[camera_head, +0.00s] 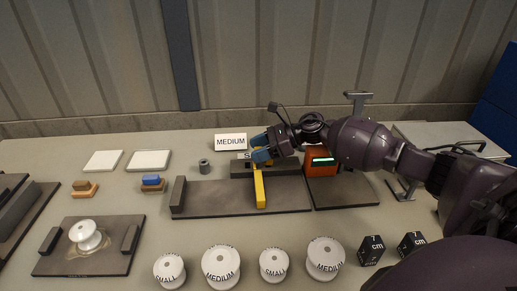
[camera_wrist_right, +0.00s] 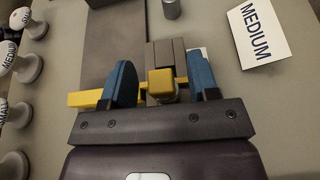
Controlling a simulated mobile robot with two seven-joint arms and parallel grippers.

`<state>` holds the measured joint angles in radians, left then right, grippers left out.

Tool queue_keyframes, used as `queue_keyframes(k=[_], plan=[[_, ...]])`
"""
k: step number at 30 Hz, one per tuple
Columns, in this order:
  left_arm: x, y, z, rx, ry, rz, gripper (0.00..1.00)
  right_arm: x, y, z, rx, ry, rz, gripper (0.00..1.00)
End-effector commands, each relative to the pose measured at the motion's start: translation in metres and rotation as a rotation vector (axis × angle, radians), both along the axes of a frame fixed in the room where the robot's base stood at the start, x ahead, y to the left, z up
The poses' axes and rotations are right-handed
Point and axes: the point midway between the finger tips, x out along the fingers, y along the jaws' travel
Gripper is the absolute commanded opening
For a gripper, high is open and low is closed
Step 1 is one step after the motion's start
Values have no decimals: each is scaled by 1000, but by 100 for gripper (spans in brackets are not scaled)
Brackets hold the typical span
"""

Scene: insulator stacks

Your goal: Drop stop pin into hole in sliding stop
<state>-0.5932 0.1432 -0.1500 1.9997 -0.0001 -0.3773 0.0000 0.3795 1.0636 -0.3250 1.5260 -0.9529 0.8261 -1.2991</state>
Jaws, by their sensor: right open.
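The sliding stop is a yellow bar (camera_head: 259,188) lying across a dark fixture plate (camera_head: 292,198); part of the bar also shows in the right wrist view (camera_wrist_right: 85,99). My right gripper (camera_head: 262,148) is over the back end of the bar, with its blue fingers apart. In the right wrist view, a yellow square-topped piece (camera_wrist_right: 160,80) sits between the open fingers, with visible gaps on both sides. It looks like the head of the stop pin, over the stop. The hole, and how deep the pin sits, are hidden. My left gripper is out of view.
A grey end block (camera_head: 178,194) stands at the plate's left. A MEDIUM card (camera_head: 231,142) and small grey cylinder (camera_head: 204,166) are behind. An orange display box (camera_head: 320,162) is close to the right arm. Several white insulators, including one marked SMALL (camera_head: 273,264), line the front.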

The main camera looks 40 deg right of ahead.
Motion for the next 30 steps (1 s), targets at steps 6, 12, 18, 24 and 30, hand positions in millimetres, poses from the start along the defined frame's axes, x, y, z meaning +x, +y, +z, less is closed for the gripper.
queue_keyframes(k=[6,12,18,24,30], plan=[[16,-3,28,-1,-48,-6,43,0,-1,10,-2,-5,1,55],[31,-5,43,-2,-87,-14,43,0,-1,52,-3,-4,1,55],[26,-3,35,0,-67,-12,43,0,0,92,-3,-5,1,55],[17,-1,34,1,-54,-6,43,0,0,132,-2,-6,1,55],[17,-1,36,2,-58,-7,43,0,0,169,-1,-4,1,55]])
